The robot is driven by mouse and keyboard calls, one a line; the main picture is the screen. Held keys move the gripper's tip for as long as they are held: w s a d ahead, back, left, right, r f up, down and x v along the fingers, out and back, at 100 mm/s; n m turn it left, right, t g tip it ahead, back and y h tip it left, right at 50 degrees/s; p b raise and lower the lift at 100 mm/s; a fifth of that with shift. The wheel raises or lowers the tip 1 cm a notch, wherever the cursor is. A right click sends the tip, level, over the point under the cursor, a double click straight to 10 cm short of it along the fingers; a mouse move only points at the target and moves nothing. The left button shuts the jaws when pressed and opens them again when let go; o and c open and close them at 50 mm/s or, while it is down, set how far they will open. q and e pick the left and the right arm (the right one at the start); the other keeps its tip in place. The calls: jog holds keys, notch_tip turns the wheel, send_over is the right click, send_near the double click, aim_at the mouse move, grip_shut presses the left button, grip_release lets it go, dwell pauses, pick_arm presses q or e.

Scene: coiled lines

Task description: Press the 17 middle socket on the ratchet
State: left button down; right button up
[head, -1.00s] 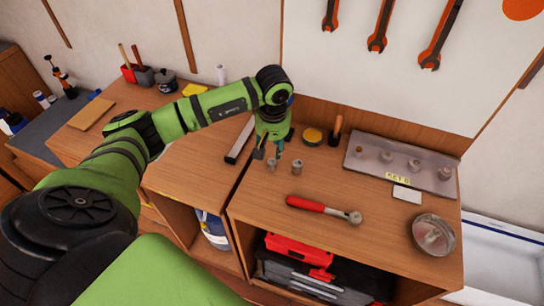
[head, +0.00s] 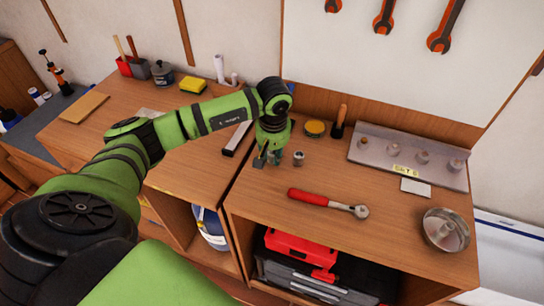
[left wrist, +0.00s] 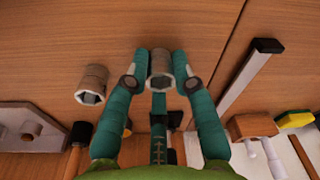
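Two grey metal sockets stand on the right-hand bench. My left gripper (head: 268,160) reaches down at them. In the left wrist view, its teal fingers (left wrist: 161,62) lie close against both sides of one socket (left wrist: 160,82), with no clear gap. The other socket (head: 298,158) stands free to the right in the head view; it also shows in the left wrist view (left wrist: 92,84). Size marks cannot be read. The ratchet (head: 328,201) lies on the bench in front, red handle left, metal head right. My right gripper is not in view.
A grey socket rail (head: 405,165) with several sockets stands at the back right, a white card (head: 415,187) before it. A metal bowl (head: 445,230) sits at the right edge. A yellow-topped tin (head: 314,128) and a wooden-handled tool (head: 339,120) stand behind the sockets.

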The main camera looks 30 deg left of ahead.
pick_arm(q)
jog(key=shift+r, duration=0.2)
jog(key=shift+r, duration=0.2)
jog(key=shift+r, duration=0.1)
dwell(0.4)
jog(key=shift+r+p, duration=0.6)
jog(key=shift+r, duration=0.45)
